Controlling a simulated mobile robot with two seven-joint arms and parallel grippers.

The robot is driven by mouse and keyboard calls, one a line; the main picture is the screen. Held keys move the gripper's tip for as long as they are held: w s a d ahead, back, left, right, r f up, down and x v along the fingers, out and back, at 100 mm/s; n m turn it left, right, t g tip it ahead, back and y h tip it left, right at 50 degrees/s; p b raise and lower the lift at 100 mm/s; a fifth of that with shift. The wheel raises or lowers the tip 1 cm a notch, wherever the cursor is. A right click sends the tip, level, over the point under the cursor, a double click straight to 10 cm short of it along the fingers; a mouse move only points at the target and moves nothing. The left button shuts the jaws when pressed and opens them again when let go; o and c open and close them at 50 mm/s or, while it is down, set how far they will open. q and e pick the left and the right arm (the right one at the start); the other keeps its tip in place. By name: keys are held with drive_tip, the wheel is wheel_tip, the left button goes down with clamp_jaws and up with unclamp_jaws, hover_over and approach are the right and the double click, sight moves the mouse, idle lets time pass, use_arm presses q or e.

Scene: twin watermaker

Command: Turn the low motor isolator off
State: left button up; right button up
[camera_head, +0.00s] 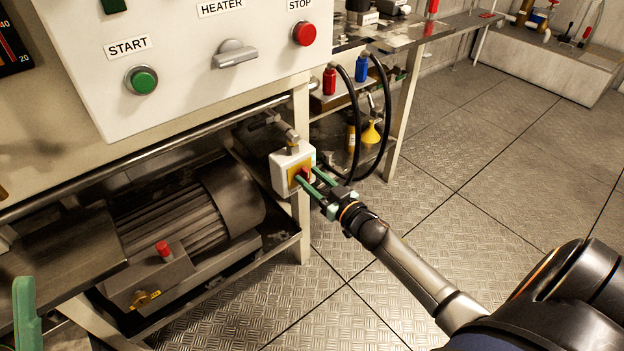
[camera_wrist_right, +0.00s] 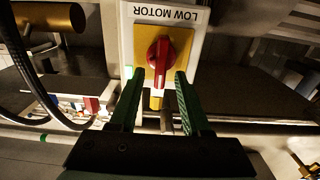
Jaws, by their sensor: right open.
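The low motor isolator is a white box (camera_head: 281,172) on the table leg, with a yellow plate and a red rotary knob (camera_head: 304,174). In the right wrist view its label LOW MOTOR is upside down, and the red knob (camera_wrist_right: 160,62) stands with its handle along the picture's vertical. My right gripper (camera_head: 309,177) is open at the box front. In the wrist view its two green fingers (camera_wrist_right: 159,74) lie either side of the knob's lower part, with gaps; contact is not visible. One green finger of my left gripper (camera_head: 25,315) shows at the lower left edge.
A white panel with a green START button (camera_head: 141,79), a HEATER switch (camera_head: 235,54) and a red STOP button (camera_head: 304,34) stands above. A motor (camera_head: 190,214) sits left of the isolator, below the table. Black hoses (camera_head: 385,125) hang behind. The floor at right is clear.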

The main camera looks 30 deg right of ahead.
clamp_jaws()
drive_tip(key=shift+n, duration=0.4)
idle(0.4)
drive_tip(key=shift+a+n+p, duration=0.2)
drive_tip(key=shift+n+p, duration=0.2)
drive_tip(key=shift+n, duration=0.6)
drive_tip(key=n, duration=0.3)
drive_tip(key=shift+a+f+n, duration=0.15)
drive_tip(key=shift+a+n, duration=0.15)
drive_tip(key=n, duration=0.5)
drive_tip(key=shift+a+f, duration=0.3)
drive_tip(key=shift+f, duration=0.05)
drive_tip(key=shift+s+a+f+n+b, duration=0.15)
drive_tip(key=shift+n+b, duration=0.15)
drive_tip(key=shift+n, duration=0.75)
drive_tip(key=shift+w+d+f+n+b, duration=0.15)
drive_tip(key=shift+n+b, duration=0.15)
drive_tip(key=shift+n, duration=0.8)
drive_tip(key=shift+s+a+f+n+b, duration=0.15)
drive_tip(key=shift+n+b, duration=0.15)
drive_tip(key=shift+n, duration=1.05)
